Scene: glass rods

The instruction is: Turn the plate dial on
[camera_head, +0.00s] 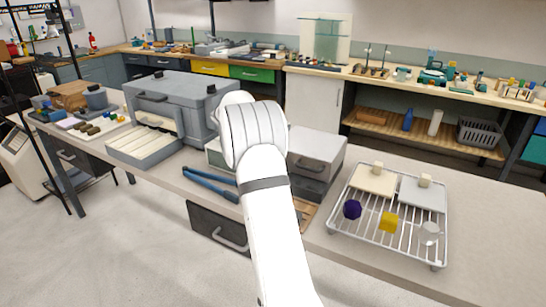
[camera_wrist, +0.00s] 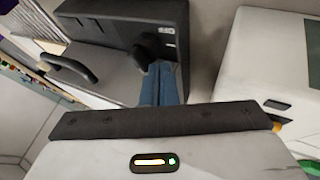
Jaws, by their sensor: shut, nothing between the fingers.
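A black round dial (camera_wrist: 150,48) sits on the dark front panel of a device (camera_wrist: 110,27) in the wrist view, left of small white markings. My gripper (camera_wrist: 164,66) has its two blue fingers side by side and closed, with nothing held. Their tips are at the dial's lower right edge and overlap it in the picture; whether they touch it I cannot tell. The dial's pointer setting is not readable. In the head view my white arm hides the gripper and the dial.
A white-grey box (camera_wrist: 270,60) stands close on the right in the wrist view, and a dark handle (camera_wrist: 70,66) is at left. In the head view, blue tongs (camera_head: 210,187) lie left of my arm and a wire rack (camera_head: 385,246) with small objects stands right.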

